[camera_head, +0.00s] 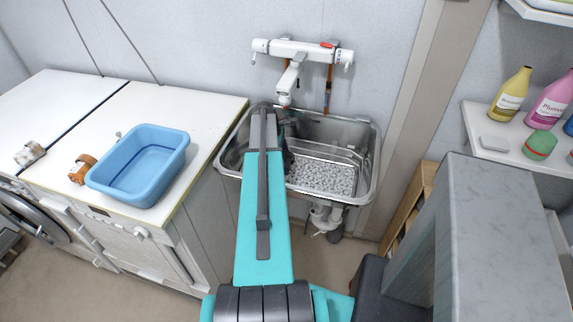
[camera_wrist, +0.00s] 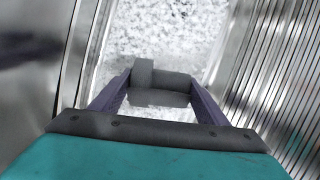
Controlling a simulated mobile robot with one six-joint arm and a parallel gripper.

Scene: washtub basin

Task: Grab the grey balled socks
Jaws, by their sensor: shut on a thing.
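The grey balled socks (camera_wrist: 160,76) show in the wrist view as a dark grey roll between my fingers. My gripper (camera_wrist: 158,88) is shut on them, with one purple finger at each side. They are over the white-and-grey speckled bottom of the metal basin (camera_wrist: 290,70); I cannot tell whether they touch it. In the head view my arm reaches down into the washtub basin (camera_head: 361,190) and hides the socks and most of my gripper.
A white tap (camera_head: 290,82) hangs above the basin's back rim. A blue tub (camera_head: 140,190) stands on the white counter at the left, beside an orange-brown bundle (camera_head: 82,168) and a whitish bundle (camera_head: 30,154). Bottles (camera_head: 511,93) stand on a shelf at the right.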

